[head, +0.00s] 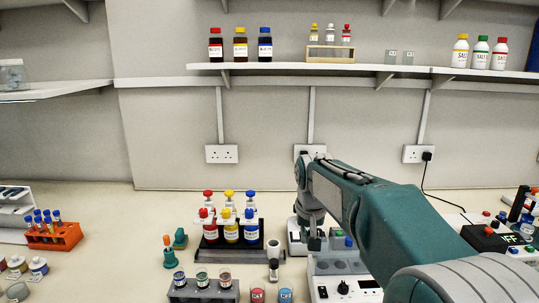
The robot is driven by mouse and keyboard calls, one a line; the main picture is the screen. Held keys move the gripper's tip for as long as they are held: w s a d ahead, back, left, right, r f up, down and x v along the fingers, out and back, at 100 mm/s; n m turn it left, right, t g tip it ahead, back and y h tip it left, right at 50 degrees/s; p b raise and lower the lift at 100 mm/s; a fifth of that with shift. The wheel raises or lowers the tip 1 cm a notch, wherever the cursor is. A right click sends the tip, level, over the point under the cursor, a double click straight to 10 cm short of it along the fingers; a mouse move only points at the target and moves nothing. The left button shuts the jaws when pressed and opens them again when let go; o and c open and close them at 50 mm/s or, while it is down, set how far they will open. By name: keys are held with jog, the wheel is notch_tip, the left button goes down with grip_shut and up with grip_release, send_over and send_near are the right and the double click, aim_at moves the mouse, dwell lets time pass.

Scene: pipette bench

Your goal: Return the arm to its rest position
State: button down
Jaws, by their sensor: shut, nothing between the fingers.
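My arm reaches in from the lower right of the head view, over the bench. My gripper (314,243) hangs at its far end, pointing down, small and partly lost against the grey and white equipment behind it. It appears shut, with nothing held. It is to the right of the black rack of bottles (230,247) and above the bench-top device (345,287). Whether it touches anything below cannot be told from this view.
An orange tube rack (54,237) stands at the left. A grey vial rack (203,291) and small red and blue cups are in front. A shelf (290,67) with bottles runs along the wall. More equipment (505,235) sits at the right, beyond my arm.

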jog(key=s+d+r+t, duration=0.1)
jog(key=s+d+r, duration=0.1)
jog(key=s, duration=0.6)
jog(key=s+d+r+t, duration=0.1)
jog(key=s+d, duration=0.2)
jog(key=s, duration=0.5)
jog(key=s+f, duration=0.2)
jog(key=s, duration=0.4)
jog(key=s+d+f, duration=0.1)
jog(key=s+f, duration=0.2)
jog(key=s, duration=0.4)
jog(key=shift+s+d+f+t, duration=0.15)
jog(key=shift+d+t, duration=0.15)
jog(key=shift+t, duration=0.1)
